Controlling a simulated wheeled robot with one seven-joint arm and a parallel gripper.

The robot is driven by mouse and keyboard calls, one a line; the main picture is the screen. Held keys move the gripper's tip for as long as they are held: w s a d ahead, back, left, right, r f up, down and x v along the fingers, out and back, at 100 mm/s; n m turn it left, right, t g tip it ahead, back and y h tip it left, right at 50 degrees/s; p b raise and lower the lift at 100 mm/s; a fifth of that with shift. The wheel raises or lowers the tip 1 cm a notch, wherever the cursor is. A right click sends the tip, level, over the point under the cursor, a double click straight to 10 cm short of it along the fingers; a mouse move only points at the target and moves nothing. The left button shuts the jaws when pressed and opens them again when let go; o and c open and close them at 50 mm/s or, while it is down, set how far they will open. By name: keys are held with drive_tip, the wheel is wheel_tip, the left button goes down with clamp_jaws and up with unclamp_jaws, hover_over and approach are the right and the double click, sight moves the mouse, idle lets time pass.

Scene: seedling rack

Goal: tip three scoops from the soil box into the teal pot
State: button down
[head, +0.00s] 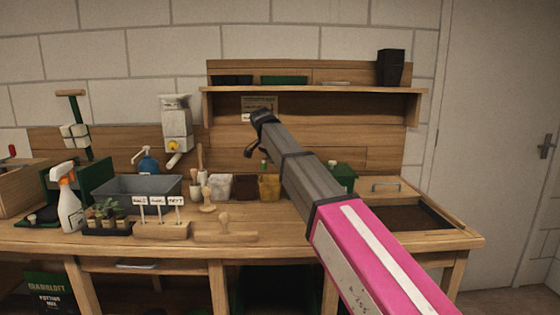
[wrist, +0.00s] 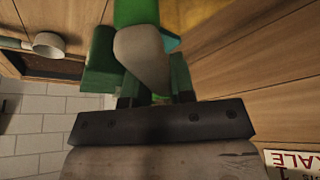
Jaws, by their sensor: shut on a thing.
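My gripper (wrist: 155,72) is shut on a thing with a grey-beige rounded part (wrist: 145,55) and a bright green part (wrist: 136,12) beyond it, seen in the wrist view. I cannot tell for certain what this held thing is. The soil box (head: 455,230), wood-rimmed with dark soil, is at the bench's right end. A dark green pot (head: 345,179) stands right of my arm, partly hidden; I cannot tell if it is the teal pot. A pale round-ended thing (wrist: 48,44) shows beside a dark wood-edged area in the wrist view.
A yellow pot (head: 269,188) and small cups stand mid-bench. A grey tub (head: 140,187), spray bottle (head: 66,205), seedling tray (head: 107,228) and label holder (head: 162,231) crowd the left. A shelf (head: 315,90) hangs behind. The front right bench strip is fairly clear.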

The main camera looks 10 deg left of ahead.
drive_tip(key=y, duration=0.2)
drive_tip(key=m+t+y, duration=0.1)
drive_tip(key=y, duration=0.1)
drive_tip(key=m+t+y, duration=0.1)
drive_tip(key=y, duration=0.1)
drive_tip(key=shift+d+f, duration=0.35)
drive_tip(key=shift+w+d+r+m+t+y, duration=0.1)
drive_tip(key=shift+d+r+m+t+y, duration=0.15)
drive_tip(key=shift+m+t+y, duration=0.5)
drive_tip(key=shift+w+d+r+m+t+y, duration=0.1)
drive_tip(key=shift+d+r+m+t+y, duration=0.15)
drive_tip(key=shift+m+t+y, duration=0.45)
drive_tip(key=shift+d+r+m+t+y, duration=0.25)
drive_tip(key=shift+m+t+y, duration=0.2)
drive_tip(key=shift+t+y, duration=0.55)
drive_tip(key=shift+y, duration=0.25)
drive_tip(key=shift+a+g, duration=0.1)
drive_tip(key=shift+g, duration=0.15)
